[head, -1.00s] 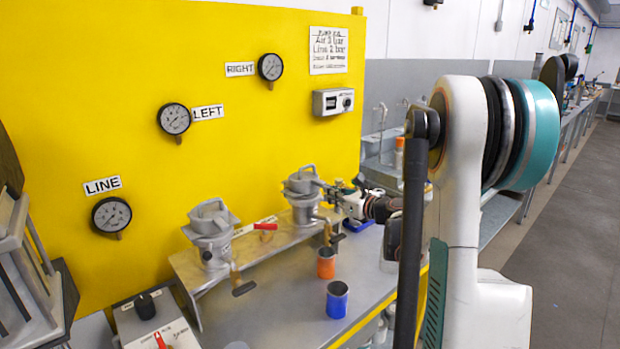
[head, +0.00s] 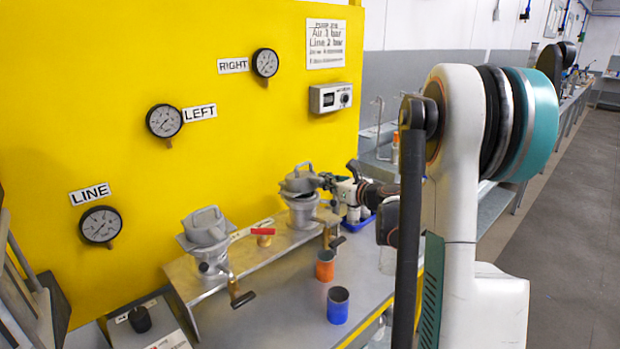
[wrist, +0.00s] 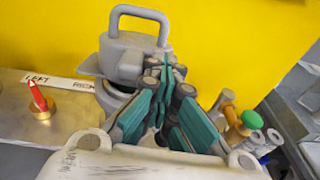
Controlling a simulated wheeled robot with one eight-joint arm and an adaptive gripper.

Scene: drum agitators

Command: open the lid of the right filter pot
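The right filter pot (head: 303,214) is a grey metal pot on the raised shelf against the yellow panel. Its lid (head: 298,184) is tilted up off the rim, and a dark gap shows under it. In the wrist view the lid (wrist: 122,60) with its loop handle stands over the dark pot mouth. My gripper (head: 326,182) is at the lid's right side. In the wrist view its teal-padded fingers (wrist: 165,75) come close together at the lid's near edge and seem shut on it; the fingers hide the exact contact.
The left filter pot (head: 208,240) stands on the same shelf with its lid on. A red-handled valve (head: 264,235) sits between the pots. An orange cup (head: 325,266) and a blue cup (head: 338,305) stand on the bench in front. The yellow panel is close behind.

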